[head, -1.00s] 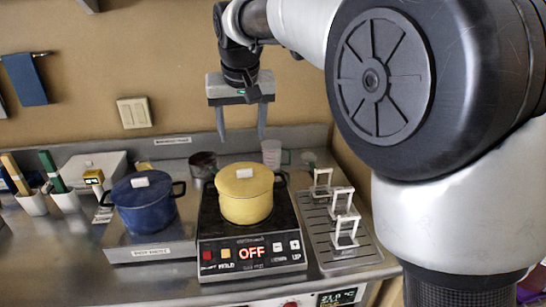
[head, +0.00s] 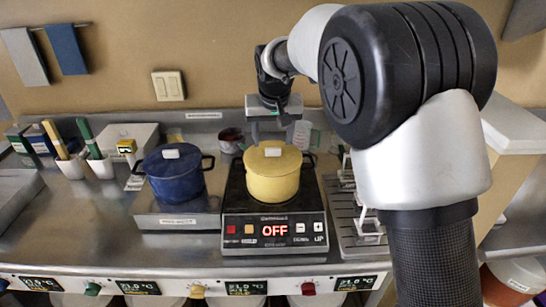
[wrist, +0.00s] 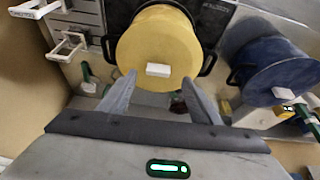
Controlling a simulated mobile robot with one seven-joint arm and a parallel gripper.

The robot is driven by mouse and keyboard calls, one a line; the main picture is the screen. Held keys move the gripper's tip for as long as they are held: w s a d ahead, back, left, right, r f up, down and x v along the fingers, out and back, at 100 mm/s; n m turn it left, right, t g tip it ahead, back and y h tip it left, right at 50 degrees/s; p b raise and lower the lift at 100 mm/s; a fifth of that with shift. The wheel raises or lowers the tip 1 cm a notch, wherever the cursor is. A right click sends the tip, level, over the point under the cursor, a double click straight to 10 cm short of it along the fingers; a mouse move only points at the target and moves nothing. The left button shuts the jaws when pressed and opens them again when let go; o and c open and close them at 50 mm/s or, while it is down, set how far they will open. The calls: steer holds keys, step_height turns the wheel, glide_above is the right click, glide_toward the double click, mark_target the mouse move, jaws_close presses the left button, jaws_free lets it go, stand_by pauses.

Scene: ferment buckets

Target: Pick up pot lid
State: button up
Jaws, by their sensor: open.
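A yellow pot (head: 273,187) with black side handles stands on the black cooktop. Its yellow lid (head: 262,158) is on, with a white block-shaped knob (head: 272,152) on top. My gripper (head: 267,138) is open and empty, just above and behind the lid. In the wrist view the gripper (wrist: 160,88) points at the lid (wrist: 155,48), with the white knob (wrist: 158,70) between and a little beyond the fingertips. I see no contact with the knob. A blue pot (head: 174,180) with its own lid and white knob stands to the left.
The cooktop (head: 245,226) shows a red OFF. A dark cup (head: 231,140) and a clear jug (head: 303,135) stand behind the pot. A rack with white holders (head: 355,215) is at the right. Pen cups (head: 100,166) stand at the left.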

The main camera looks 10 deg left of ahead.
mark_target(273, 149)
steer(key=x, duration=0.5)
steer(key=shift+w+d+r+p, duration=0.1)
steer(key=shift+w+d+p, duration=0.1)
steer(key=shift+p, duration=0.1)
steer(key=c, duration=1.2)
